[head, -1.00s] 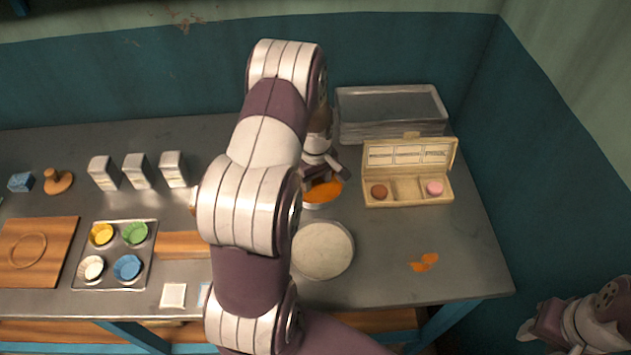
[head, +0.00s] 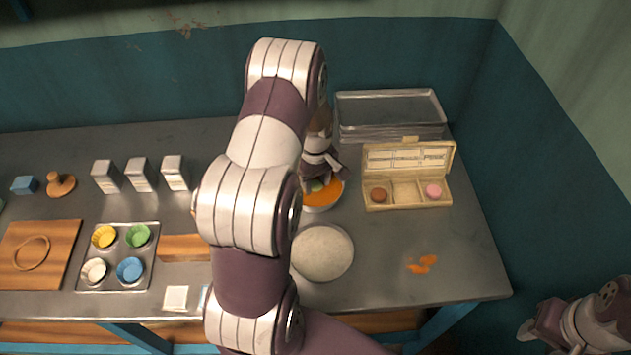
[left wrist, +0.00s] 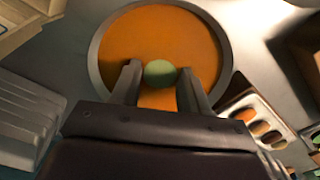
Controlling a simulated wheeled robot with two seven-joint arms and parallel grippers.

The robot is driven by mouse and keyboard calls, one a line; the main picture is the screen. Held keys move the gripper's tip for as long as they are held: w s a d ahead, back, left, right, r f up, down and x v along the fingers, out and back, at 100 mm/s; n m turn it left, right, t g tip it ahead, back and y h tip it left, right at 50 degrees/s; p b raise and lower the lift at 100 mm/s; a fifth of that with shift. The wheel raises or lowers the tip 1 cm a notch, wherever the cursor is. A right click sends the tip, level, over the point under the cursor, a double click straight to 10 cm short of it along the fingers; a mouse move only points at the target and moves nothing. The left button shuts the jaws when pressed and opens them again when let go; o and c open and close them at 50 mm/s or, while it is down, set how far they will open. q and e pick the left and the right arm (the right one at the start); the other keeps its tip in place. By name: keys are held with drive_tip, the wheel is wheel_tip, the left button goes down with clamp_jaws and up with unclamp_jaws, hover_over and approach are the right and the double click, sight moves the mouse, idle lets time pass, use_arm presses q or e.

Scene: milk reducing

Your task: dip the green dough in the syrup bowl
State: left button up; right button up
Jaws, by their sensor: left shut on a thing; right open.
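The syrup bowl (head: 327,199) has a pale rim and holds orange syrup; it also fills the top of the left wrist view (left wrist: 152,30). My left gripper (head: 318,183) is over the bowl, pointing down. In the left wrist view its two fingers are shut on the green dough (left wrist: 160,73), a small round ball that also shows in the head view (head: 317,186). The dough is inside the bowl's outline; I cannot tell whether it touches the syrup. My right gripper (head: 528,330) is open at the lower right, away from the table.
A wooden box (head: 408,203) with a brown and a pink ball stands right of the bowl. Stacked metal trays (head: 390,120) are behind. A round pale lid or plate (head: 322,253) lies in front. Orange splashes (head: 422,264) mark the table. A cup tray (head: 118,257) is at left.

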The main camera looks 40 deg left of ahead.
sight(315, 186)
use_arm(q)
drive_tip(key=shift+r+p, duration=2.2)
drive_tip(key=shift+r, duration=0.7)
wheel_tip(315, 186, up, 4)
drive_tip(key=p, duration=0.3)
